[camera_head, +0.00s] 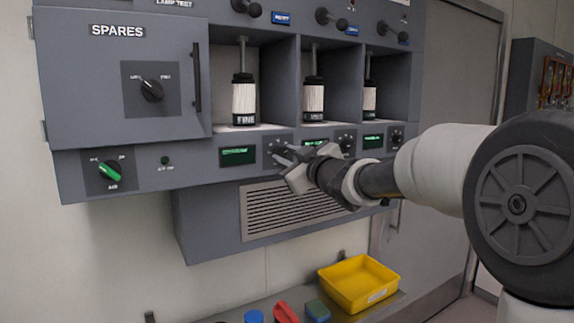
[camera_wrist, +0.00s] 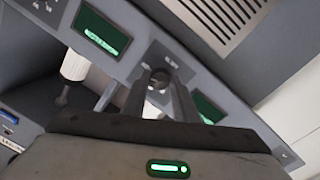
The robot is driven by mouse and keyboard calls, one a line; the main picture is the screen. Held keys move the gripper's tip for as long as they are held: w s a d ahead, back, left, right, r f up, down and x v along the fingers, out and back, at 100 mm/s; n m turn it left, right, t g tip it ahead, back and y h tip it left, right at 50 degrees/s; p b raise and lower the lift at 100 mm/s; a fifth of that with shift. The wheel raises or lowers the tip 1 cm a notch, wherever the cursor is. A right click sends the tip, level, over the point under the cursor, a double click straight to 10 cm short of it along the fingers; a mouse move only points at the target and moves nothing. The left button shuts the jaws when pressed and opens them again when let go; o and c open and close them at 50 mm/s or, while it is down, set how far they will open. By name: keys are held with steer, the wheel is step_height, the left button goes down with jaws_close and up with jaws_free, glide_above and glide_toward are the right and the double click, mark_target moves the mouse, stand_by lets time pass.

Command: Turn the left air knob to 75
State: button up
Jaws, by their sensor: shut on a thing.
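The left air knob (camera_head: 276,149) is a small dark dial on the grey panel, just right of the leftmost green display (camera_head: 238,156). My gripper (camera_head: 284,157) reaches it from the right and hides much of it. In the wrist view the dark knob (camera_wrist: 158,79) sits between my two fingertips (camera_wrist: 160,88), on a darker square plate. The gripper is shut on it. The knob's pointer and scale are too small to read. The display's green text is also too small to read.
Above stand three bays with white-and-black cylinders (camera_head: 243,98). The SPARES door (camera_head: 125,75) and a green switch (camera_head: 109,172) are at left. A middle knob (camera_head: 346,141) is partly behind my arm. Below, a yellow tray (camera_head: 385,268), red item (camera_head: 286,312) and blue-green block (camera_head: 317,311) lie on a shelf.

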steer(key=n+b, duration=0.3)
steer(key=n, duration=0.2)
stand_by(0.5)
steer(key=o, duration=1.1)
steer(key=shift+c, duration=0.2)
steer(key=shift+d, duration=0.1)
steer(key=v, duration=1.7)
steer(key=shift+d+f+b, duration=0.15)
steer(key=shift+f+b, duration=0.05)
steer(key=shift+b, duration=0.1)
